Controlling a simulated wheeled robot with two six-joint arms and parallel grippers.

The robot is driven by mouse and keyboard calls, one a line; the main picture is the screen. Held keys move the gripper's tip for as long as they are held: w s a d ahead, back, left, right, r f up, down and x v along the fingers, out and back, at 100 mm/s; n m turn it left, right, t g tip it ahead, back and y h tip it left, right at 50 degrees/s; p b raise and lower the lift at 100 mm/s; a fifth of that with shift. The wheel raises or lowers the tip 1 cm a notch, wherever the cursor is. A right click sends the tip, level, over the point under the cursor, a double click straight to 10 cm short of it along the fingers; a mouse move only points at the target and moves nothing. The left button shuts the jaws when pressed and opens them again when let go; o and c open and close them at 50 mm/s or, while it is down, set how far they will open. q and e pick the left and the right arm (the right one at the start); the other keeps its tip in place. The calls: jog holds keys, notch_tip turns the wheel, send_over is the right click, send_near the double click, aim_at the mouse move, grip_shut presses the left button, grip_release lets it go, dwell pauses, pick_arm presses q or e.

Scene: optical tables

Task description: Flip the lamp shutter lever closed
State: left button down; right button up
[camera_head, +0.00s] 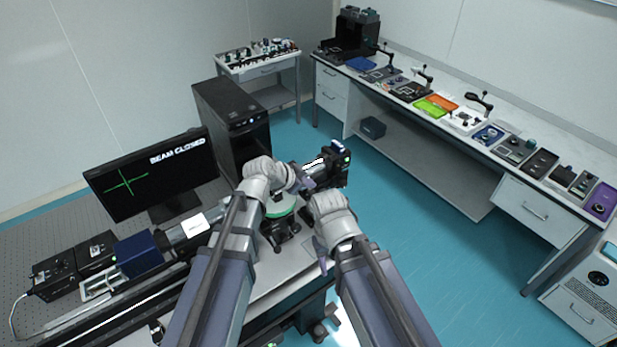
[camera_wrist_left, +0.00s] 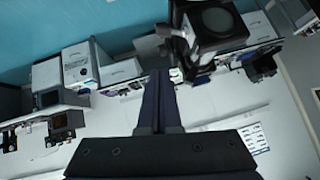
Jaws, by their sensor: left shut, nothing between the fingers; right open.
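My left gripper (camera_head: 304,182) is shut and empty, beside a dark device (camera_head: 338,165) at the end of the optical bench. In the left wrist view its closed fingers (camera_wrist_left: 158,78) point up the picture, below a black boxy part with a round face (camera_wrist_left: 212,20). Contact cannot be told. My right gripper (camera_head: 322,262) is open, lower, near the bench's right edge. No lamp shutter lever can be made out clearly. The monitor (camera_head: 150,180) reads "BEAM CLOSED" and shows a green cross.
A blue box (camera_head: 137,253) and black boxes (camera_head: 55,277) line the bench's left part. A green-ringed stand (camera_head: 282,225) is below my left wrist. A black computer tower (camera_head: 232,115) stands behind. A long side table (camera_head: 450,125) holds several parts; blue floor lies between.

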pick_arm(q)
jog(key=s+d+p+v, duration=0.1)
jog(key=p+v, duration=0.2)
jog(key=v, duration=0.4)
jog(key=shift+s+a, duration=0.15)
jog(key=shift+s, duration=0.25)
pick_arm(e)
notch_tip(320, 180, up, 5)
jog(key=shift+f, duration=0.2)
pick_arm(q)
jog(key=shift+f, duration=0.15)
jog(key=s+a+f+n+g+y+b, duration=0.1)
jog(key=s+f+n+g+y+b, duration=0.1)
jog(key=s+f+b, duration=0.3)
jog(key=s+a+f+n+g+y+b, duration=0.1)
jog(key=s+f+n+g+y+b, duration=0.1)
jog(key=s+f+b, duration=0.4)
jog(key=s+f+n+g+y+b, duration=0.3)
jog(key=f+b, duration=0.9)
jog(key=f, duration=0.7)
jog(key=s+n, duration=0.1)
jog(key=s, duration=0.1)
jog(key=shift+s+a+f+y+b, duration=0.3)
jog(key=shift+s+a+f+b, duration=0.05)
jog(key=shift+a, duration=0.05)
pick_arm(e)
notch_tip(320, 180, down, 24)
